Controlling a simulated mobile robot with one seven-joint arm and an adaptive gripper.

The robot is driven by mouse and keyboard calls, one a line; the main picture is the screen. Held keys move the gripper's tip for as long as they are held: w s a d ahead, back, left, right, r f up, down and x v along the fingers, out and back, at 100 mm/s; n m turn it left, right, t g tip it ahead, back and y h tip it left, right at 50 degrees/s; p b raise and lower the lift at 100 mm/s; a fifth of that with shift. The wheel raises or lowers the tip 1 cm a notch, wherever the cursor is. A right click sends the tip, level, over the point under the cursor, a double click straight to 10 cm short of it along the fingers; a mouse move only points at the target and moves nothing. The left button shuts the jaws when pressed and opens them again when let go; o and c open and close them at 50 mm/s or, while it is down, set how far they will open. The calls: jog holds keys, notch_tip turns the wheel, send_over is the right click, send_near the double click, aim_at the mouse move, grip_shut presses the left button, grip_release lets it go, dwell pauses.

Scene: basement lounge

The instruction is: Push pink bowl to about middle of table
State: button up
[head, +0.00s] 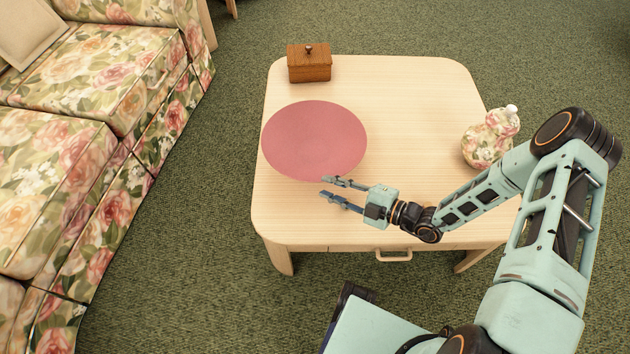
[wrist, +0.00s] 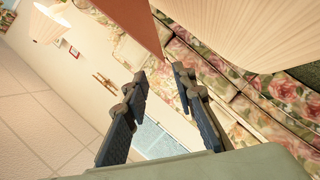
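The pink bowl (head: 314,138) is wide and round and sits on the left part of the light wood table (head: 420,100), close to the table's left edge. My gripper (head: 324,187) is at the bowl's near side, just below its near right rim in the head view. Its two fingers are apart with nothing between them. I cannot tell whether a fingertip touches the bowl. In the wrist view, the open fingers (wrist: 155,85) show, with a pink-brown edge, likely the bowl (wrist: 140,22), above them and the pale table (wrist: 235,30) at upper right.
A floral jar (head: 487,143) with a white top stands at the right edge, near my arm. The table's middle and back right are clear. A floral sofa (head: 90,90) is to the left.

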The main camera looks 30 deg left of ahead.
jog(key=shift+v, duration=1.1)
